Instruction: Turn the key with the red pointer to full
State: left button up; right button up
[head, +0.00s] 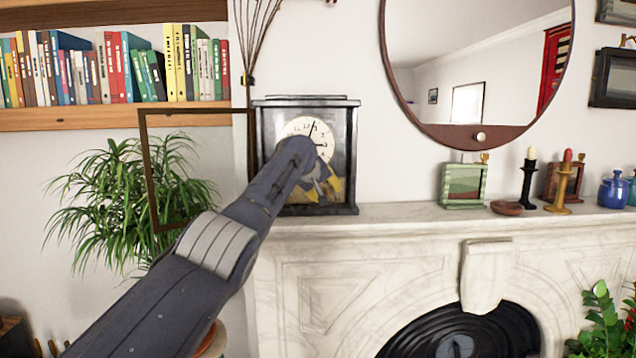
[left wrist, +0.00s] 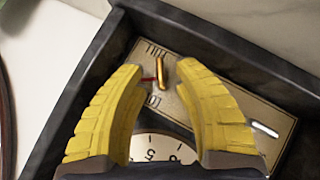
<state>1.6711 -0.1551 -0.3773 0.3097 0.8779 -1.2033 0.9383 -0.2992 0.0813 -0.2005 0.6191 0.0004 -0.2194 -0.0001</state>
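The dark-framed clock (head: 352,140) stands on the mantel with a white dial. My left gripper (head: 322,196) is in front of its lower part; my arm covers part of the dial. In the left wrist view, the brass key (left wrist: 161,72) stands on a tan plate (left wrist: 236,97) inside the dark case. The thin red pointer (left wrist: 148,79) sticks out to the left of the key, between the lettering "FULL" and "LO". My left gripper (left wrist: 160,70) is open, its yellow fingers on either side of the key with visible gaps. My right gripper is not in view.
A silver piece (left wrist: 265,129) sits on the plate's right end. The clock dial (left wrist: 160,148) shows below. A green frame (head: 463,186), candlesticks (head: 561,190) and a blue jar (head: 613,191) stand to the right. The mantel (head: 400,215) beside the clock is clear.

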pick_arm(q)
jog(key=shift+s+r, duration=0.1)
jog(key=v, duration=1.1)
jog(key=shift+s, duration=0.2)
jog(key=shift+a, duration=0.15)
jog(key=shift+o, duration=0.3)
